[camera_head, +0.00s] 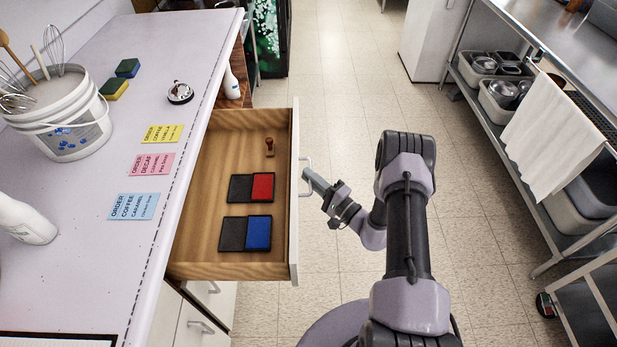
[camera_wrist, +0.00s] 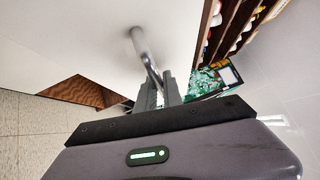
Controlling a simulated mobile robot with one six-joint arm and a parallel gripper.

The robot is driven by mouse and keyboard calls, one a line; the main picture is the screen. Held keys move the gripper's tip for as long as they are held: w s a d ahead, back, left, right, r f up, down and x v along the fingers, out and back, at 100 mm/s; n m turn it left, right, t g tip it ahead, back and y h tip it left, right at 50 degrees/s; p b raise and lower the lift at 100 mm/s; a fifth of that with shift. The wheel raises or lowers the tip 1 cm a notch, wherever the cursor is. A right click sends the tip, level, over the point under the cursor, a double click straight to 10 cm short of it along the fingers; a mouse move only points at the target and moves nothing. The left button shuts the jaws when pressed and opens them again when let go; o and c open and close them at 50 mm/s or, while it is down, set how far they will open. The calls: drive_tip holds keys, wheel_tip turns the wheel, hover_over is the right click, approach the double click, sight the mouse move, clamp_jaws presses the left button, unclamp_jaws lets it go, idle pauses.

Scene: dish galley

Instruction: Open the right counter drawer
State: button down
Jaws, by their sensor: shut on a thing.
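The counter drawer (camera_head: 214,262) is pulled out from under the counter, with its wooden inside in plain view. Inside it lie a red ink pad (camera_head: 262,187), a blue ink pad (camera_head: 257,232) and a small wooden stamp (camera_head: 269,146). The drawer's white front carries a bar handle (camera_head: 306,165). My gripper (camera_head: 309,176) is at this handle, on the outer side of the front. In the wrist view the gripper's fingers (camera_wrist: 166,92) are closed around the metal handle (camera_wrist: 147,58). The drawer's full depth under the counter is hidden.
The white counter (camera_head: 187,70) holds order cards (camera_head: 153,163), a bell (camera_head: 180,92), sponges (camera_head: 121,78) and a bucket of whisks (camera_head: 66,125). Other drawers sit below. A steel shelf unit (camera_head: 540,205) stands at right. The tiled floor (camera_head: 350,75) between is clear.

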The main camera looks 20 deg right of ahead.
drive_tip(key=c, duration=1.8)
unclamp_jaws()
drive_tip(key=shift+o, duration=0.2)
drive_tip(key=shift+s+d, duration=0.1)
drive_tip(key=p+v, duration=0.3)
drive_tip(key=v, duration=1.4)
drive_tip(key=shift+p, duration=0.4)
